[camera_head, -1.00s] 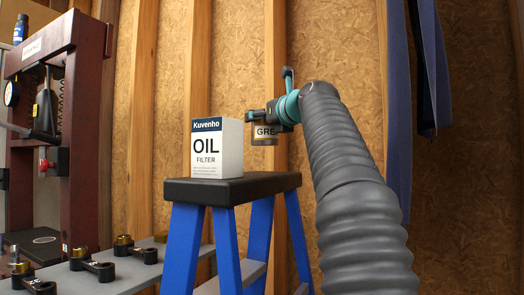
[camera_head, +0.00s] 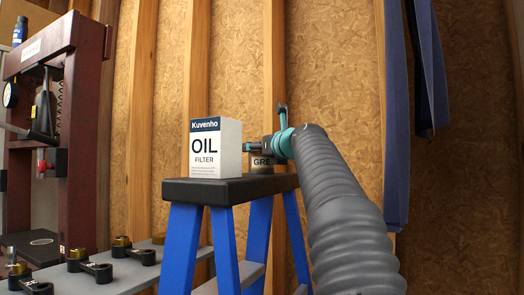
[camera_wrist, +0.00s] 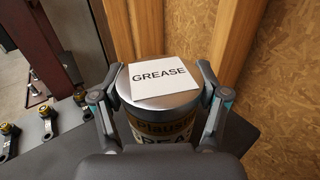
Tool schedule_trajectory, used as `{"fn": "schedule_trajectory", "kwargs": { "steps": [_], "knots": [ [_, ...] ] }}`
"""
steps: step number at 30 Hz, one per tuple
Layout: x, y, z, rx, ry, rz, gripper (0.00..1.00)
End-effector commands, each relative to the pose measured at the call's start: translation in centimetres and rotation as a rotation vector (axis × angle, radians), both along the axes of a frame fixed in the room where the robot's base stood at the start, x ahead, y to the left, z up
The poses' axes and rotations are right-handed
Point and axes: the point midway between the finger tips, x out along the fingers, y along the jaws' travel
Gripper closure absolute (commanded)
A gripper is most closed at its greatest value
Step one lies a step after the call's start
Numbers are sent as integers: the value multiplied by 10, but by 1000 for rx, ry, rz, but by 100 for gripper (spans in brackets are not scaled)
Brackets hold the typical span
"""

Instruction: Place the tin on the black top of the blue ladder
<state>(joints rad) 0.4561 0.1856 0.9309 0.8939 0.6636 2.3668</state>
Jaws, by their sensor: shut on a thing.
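The tin (camera_head: 262,162) is a short silver can with a "GRE" label in the head view. In the wrist view the tin (camera_wrist: 158,97) shows a silver lid, with a white card reading "GREASE" on it. My gripper (camera_head: 258,147) is shut around the tin, one finger on each side of it in the wrist view (camera_wrist: 160,92). The blue ladder (camera_head: 228,240) has a black top (camera_head: 232,188). The tin is upright at the right part of the black top, at or just above its surface; I cannot tell whether it touches.
A white "OIL FILTER" box (camera_head: 215,150) stands on the black top, just left of the tin. A dark red press (camera_head: 75,130) stands at the left. A grey shelf with black metal parts (camera_head: 97,270) lies at lower left. Blue cloth (camera_head: 396,120) hangs at the right.

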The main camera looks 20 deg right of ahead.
Motion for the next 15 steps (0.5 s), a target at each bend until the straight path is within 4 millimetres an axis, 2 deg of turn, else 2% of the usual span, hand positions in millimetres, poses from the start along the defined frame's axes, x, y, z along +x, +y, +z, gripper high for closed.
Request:
{"fn": "schedule_trajectory", "kwargs": {
  "steps": [8, 9, 12, 15],
  "knots": [
    [-1, 0, 1, -1, -3, 0, 87],
    [0, 0, -1, -1, -1, 0, 24],
    [0, 0, 0, -1, -1, 0, 2],
    [0, 0, 0, -1, -1, 0, 2]
  ]
}}
